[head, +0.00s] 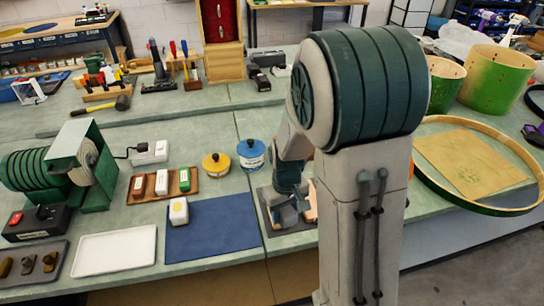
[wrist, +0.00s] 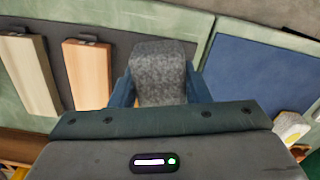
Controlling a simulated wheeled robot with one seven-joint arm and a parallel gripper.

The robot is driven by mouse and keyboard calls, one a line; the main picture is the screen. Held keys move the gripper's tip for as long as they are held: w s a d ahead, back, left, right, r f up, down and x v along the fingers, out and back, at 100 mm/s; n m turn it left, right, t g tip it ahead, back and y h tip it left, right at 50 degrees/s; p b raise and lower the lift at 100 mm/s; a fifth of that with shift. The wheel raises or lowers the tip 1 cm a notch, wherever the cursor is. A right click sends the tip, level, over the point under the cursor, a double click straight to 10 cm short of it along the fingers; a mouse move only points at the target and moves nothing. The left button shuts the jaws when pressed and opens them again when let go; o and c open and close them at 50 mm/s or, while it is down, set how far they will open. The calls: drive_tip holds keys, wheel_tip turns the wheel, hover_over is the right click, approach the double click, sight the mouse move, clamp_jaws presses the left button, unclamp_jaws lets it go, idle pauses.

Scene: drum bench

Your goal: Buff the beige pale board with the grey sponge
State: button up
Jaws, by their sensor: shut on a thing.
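My gripper (wrist: 158,88) is shut on the grey sponge (wrist: 160,66), a speckled block between its two blue fingers. The sponge is over the dark mat, beside the boards; I cannot tell whether it touches the mat. The beige pale board (wrist: 28,76) lies at the left of the wrist view, the farther of two boards from the sponge. An orange-tan board (wrist: 88,76) lies between it and the sponge. In the head view my gripper (head: 288,212) is low over the bench, and my arm hides the pale board.
The dark mat (wrist: 62,28) lies beside a blue mat (head: 212,228). A yellow-lidded tin (head: 216,165) and a blue-lidded tin (head: 251,154) stand behind. A large wooden hoop (head: 425,190) lies right of my arm.

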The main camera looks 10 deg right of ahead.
drive_tip(key=shift+r+p, duration=1.75)
drive_tip(key=shift+r, duration=0.9)
